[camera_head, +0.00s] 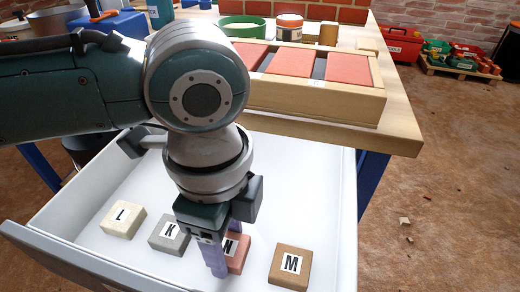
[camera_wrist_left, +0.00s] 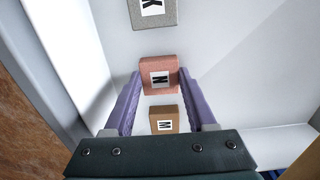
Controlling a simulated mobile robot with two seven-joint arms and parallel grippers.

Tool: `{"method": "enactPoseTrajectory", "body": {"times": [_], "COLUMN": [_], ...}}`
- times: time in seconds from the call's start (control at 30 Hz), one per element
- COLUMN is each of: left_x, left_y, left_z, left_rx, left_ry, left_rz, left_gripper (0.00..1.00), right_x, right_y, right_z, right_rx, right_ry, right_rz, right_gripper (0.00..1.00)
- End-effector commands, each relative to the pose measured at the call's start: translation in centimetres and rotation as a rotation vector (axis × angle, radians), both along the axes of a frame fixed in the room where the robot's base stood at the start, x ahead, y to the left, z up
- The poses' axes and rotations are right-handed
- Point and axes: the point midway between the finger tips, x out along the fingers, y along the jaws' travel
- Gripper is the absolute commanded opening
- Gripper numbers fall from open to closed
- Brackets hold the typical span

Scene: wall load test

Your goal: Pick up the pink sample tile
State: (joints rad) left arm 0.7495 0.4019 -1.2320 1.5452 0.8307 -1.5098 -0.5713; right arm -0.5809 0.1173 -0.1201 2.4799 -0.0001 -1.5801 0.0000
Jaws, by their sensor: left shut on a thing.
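The pink sample tile (camera_head: 238,262) bears a white label with the letter N and is inside the white drawer (camera_head: 345,200). My left gripper (camera_head: 226,258) reaches down into the drawer and is shut on this tile, partly covering it in the head view. In the left wrist view, the pink tile (camera_wrist_left: 159,76) sits between the tips of the purple fingers (camera_wrist_left: 160,84). It looks at or close to the drawer floor; I cannot tell whether it touches. My right gripper is not in view.
A cream tile L (camera_head: 123,219), a grey tile K (camera_head: 169,235) and a brown tile M (camera_head: 290,267) lie in the drawer beside the pink one. The drawer walls stand around them. Above, a wooden tray (camera_head: 320,102) with red blocks stands on the workbench (camera_head: 400,125).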

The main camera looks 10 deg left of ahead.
Motion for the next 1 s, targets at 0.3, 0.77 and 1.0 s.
{"method": "enactPoseTrajectory", "body": {"times": [0.3,0.77,1.0], "left_x": [0.1,0.1,0.0], "left_y": [0.0,0.0,0.0], "left_z": [3.2,16.3,19.6], "left_rx": [-0.001,-0.001,-0.001], "left_ry": [-0.002,-0.003,-0.001], "left_rz": [0.000,0.000,0.000], "left_gripper": [0.00,0.00,0.00], "right_x": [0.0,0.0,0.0], "right_y": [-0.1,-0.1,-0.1], "right_z": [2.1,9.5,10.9], "right_rx": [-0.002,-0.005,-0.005], "right_ry": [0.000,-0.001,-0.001], "right_rz": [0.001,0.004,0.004], "right_gripper": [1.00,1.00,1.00]}}
